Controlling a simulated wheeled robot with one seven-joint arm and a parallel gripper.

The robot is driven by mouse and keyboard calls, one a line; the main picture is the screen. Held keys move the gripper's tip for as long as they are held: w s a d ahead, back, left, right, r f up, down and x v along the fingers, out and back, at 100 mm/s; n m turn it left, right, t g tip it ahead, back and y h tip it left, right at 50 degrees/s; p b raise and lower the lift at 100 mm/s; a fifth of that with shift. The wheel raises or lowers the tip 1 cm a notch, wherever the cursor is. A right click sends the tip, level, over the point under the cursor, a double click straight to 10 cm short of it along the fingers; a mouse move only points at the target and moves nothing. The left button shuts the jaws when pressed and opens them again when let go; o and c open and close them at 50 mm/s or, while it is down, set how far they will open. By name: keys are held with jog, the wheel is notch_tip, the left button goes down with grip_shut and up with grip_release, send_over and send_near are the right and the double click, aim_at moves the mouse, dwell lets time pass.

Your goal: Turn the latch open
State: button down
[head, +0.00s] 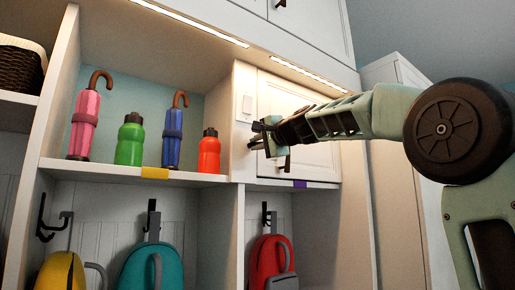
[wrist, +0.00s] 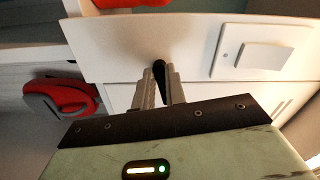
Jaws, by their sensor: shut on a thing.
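The latch (wrist: 159,70) is a small dark lever on the white cabinet front, seen in the wrist view between my fingers. My gripper (wrist: 160,85) is shut on it, one finger on each side. In the head view my gripper (head: 265,138) is at the left edge of the white cabinet door (head: 312,155), and it hides most of the latch there. The door appears closed, flush with its frame. How far the latch is turned cannot be told.
A white switch-like plate (head: 247,104) sits just above my gripper. To the left, a shelf holds a red bottle (head: 209,152), a green bottle (head: 130,140) and two umbrellas. Below, a red backpack (head: 270,262) hangs in a cubby.

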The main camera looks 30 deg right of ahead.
jog(key=shift+f+n+b, duration=0.15)
jog(key=shift+n+b, duration=4.2)
jog(key=shift+n, duration=3.35)
jog(key=c, duration=1.4)
grip_release()
jog(key=shift+c, duration=0.2)
jog(key=s+b, duration=0.7)
jog(key=s, duration=1)
jog(key=shift+s+d, duration=0.2)
jog(key=shift+d, duration=0.1)
